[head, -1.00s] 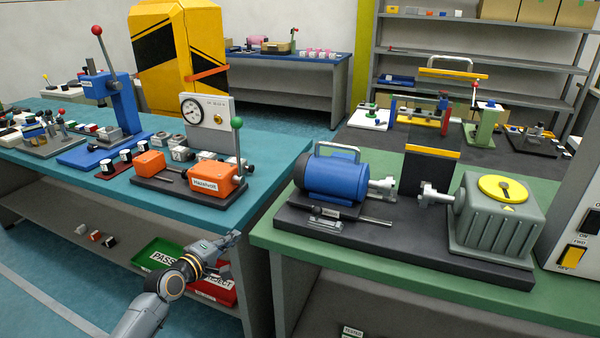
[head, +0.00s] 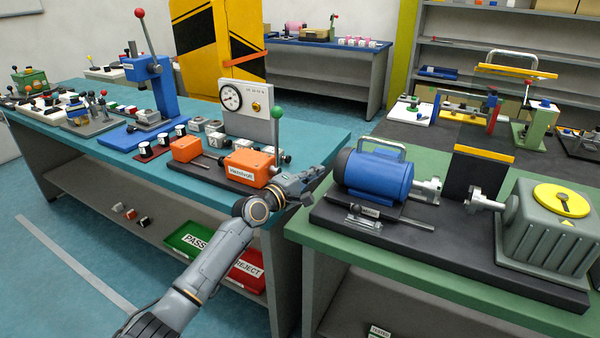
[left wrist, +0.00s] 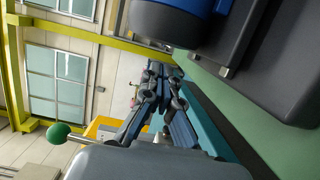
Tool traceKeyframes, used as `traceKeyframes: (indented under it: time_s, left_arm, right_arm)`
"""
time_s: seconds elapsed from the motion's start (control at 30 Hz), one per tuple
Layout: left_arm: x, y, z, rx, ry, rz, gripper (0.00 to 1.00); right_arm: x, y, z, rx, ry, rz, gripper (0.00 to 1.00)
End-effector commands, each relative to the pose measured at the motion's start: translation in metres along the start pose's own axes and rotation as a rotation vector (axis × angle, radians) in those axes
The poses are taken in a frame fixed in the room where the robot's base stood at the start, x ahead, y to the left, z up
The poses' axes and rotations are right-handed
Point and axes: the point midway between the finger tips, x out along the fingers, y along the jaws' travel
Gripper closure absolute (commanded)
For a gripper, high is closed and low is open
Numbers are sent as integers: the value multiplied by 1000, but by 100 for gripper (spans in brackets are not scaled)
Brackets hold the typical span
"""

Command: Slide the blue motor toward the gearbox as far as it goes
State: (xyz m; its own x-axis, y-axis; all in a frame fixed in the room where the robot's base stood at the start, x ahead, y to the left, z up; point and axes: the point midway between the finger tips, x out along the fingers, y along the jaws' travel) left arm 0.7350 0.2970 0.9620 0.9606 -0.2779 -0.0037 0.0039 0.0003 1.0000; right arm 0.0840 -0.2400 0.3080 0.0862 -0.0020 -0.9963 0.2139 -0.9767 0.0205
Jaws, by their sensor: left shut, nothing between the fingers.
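The blue motor (head: 376,176) with a grey carry handle sits on a dark base plate (head: 450,250) on the green table. Its grey coupling half (head: 428,190) faces right. The grey gearbox (head: 548,232) with a yellow round cover stands at the right end of the plate, and its coupling half (head: 478,202) faces the motor across a gap. My left gripper (head: 318,178) is just left of the motor's rear end, apart from it as far as I can tell. The left wrist view shows its fingers (left wrist: 165,90) closed and empty, with the motor (left wrist: 190,15) above them. My right gripper is out of view.
A black panel with a yellow top edge (head: 484,154) stands behind the coupling gap. A small clamp lever (head: 372,215) lies in front of the motor. The teal table (head: 95,165) with an orange Handvolt device (head: 248,168) is left of my gripper.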

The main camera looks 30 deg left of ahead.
Motion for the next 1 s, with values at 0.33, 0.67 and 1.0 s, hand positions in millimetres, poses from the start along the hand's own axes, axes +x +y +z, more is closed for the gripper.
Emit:
traceKeyframes:
  time_s: [0.33, 0.67, 1.0]
  left_arm:
    - [4, 2, 18, 1, 3, 2, 100]
    - [6, 4, 25, -2, 1, 2, 100]
    - [22, 5, 88, -5, -4, 1, 100]
  right_arm:
    - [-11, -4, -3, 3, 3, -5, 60]
    - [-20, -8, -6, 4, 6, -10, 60]
    - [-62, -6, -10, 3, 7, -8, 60]
